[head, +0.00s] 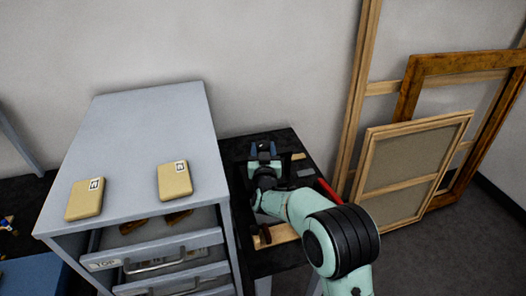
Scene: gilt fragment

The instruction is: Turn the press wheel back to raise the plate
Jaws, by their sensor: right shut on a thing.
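My right gripper (263,150) is over the black bench at the middle of the head view, reached by my pale green arm from the lower right. Its dark fingers point toward the back wall. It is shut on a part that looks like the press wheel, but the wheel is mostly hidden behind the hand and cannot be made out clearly. The press plate cannot be made out either. A light wooden board (284,234) with a dark piece at its left end shows partly below my forearm. My left gripper is not in view.
A grey drawer cabinet (150,120) stands left of the bench (236,152), its top drawer (160,252) partly open. Two tan boxes (86,199) (174,181) lie on the cabinet. A red object (328,190) lies at the bench's right edge. Wooden frames (412,126) lean at the right.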

